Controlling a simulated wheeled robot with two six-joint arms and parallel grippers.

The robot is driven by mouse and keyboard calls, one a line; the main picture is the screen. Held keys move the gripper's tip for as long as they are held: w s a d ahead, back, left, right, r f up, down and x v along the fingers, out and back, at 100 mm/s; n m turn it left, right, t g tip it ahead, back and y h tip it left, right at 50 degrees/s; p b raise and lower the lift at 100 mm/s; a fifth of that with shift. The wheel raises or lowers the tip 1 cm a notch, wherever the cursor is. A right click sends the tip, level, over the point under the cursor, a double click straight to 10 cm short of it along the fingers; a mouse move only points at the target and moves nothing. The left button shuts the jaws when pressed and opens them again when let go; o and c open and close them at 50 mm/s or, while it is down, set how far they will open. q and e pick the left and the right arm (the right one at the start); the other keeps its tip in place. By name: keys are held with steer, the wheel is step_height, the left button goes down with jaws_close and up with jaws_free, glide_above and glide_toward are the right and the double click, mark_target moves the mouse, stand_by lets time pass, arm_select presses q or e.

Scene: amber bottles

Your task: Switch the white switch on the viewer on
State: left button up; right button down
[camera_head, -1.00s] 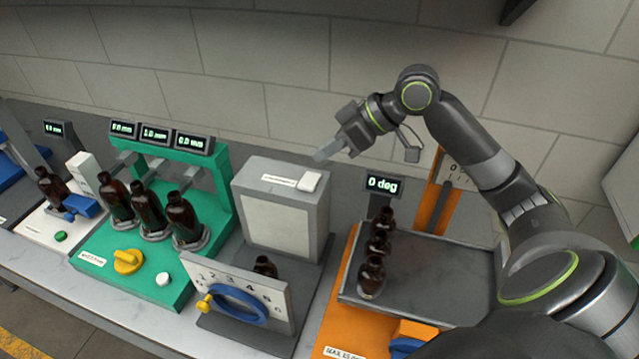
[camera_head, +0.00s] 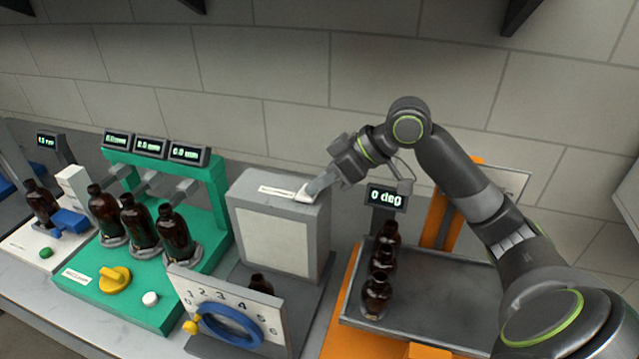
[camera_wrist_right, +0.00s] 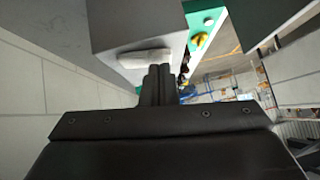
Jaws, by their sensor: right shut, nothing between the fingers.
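The viewer (camera_head: 275,237) is a grey box with a pale front panel, standing between the green station and the orange one. The white switch (camera_head: 304,196) sits on its top at the right edge, beside a white label. My right gripper (camera_head: 311,190) is shut and empty, its fingertips at the switch and partly covering it. In the right wrist view the shut fingers (camera_wrist_right: 159,75) lie at the near end of the white switch (camera_wrist_right: 143,58) on the viewer top (camera_wrist_right: 115,25). I cannot tell whether they touch it. My left gripper is not in view.
A panel with a blue ring dial (camera_head: 231,324) stands before the viewer, with a dark bottle (camera_head: 260,284) behind it. The green station (camera_head: 215,215) holds several amber bottles at left. At right are a grey tray (camera_head: 440,295), bottles and a "0 deg" display (camera_head: 386,198).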

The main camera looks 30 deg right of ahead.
steer(key=shift+s+a+f+h, duration=0.1)
steer(key=shift+a+f+h, duration=0.05)
steer(key=shift+f+h, duration=0.2)
steer(key=shift+r, duration=0.1)
steer(key=shift+t, duration=0.3)
steer(key=shift+w+d+r, duration=0.15)
steer(key=shift+w+d, duration=0.1)
steer(key=shift+d, duration=0.05)
steer(key=shift+w+d, duration=0.35)
steer(key=shift+p, duration=0.3)
